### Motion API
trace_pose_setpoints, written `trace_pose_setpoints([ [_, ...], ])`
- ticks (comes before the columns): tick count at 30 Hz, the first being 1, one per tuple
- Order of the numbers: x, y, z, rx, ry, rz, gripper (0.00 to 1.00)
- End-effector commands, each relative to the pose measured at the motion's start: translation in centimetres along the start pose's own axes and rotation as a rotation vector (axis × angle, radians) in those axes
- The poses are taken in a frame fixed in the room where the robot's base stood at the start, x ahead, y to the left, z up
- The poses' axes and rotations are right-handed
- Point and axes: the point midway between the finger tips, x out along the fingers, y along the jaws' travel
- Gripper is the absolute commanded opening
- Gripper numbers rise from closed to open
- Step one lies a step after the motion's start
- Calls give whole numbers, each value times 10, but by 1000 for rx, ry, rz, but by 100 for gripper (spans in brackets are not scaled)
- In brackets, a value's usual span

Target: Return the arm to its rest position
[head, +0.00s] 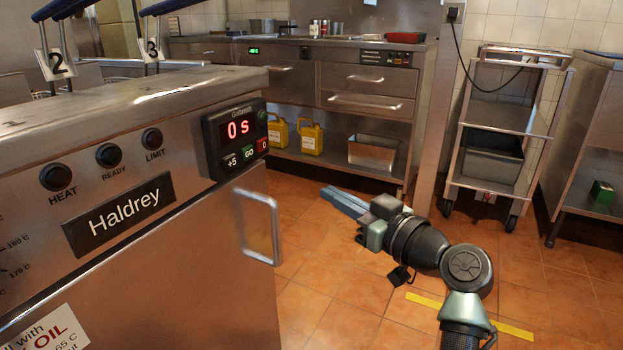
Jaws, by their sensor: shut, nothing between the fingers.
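My gripper (345,201) is shut and empty, with its fingers together and pointing left. It is held in the open air above the tiled floor, in the middle of the head view. My arm reaches up to it from the bottom right, bent at a round joint. The gripper is to the right of the fryer's door handle (262,228) and appears apart from it.
The steel fryer (170,285) with a timer (237,139) reading 0 S fills the left. A steel counter (365,90) with yellow jugs below stands behind. A wheeled cart (505,120) and a shelf (590,140) stand at right. The floor between is clear.

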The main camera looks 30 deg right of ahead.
Motion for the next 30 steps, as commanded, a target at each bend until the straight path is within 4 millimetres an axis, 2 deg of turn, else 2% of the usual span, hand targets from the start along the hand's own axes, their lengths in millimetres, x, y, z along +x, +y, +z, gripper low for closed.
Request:
trace_pose_setpoints([
  [4,-13,6,0,-1,0,1,0],
  [12,-15,6,0,-2,0,0,0],
  [14,-10,0,-7,-9,-2,1,0],
  [16,0,-15,-25,-28,-4,7,0],
  [17,7,-25,-36,-40,-3,11,0],
  [20,27,-65,-85,-85,20,40,0],
  [23,39,-114,-144,-127,88,77,0],
  [26,37,-163,-203,-151,190,104,0],
  [30,13,-229,-283,-153,368,120,0],
])
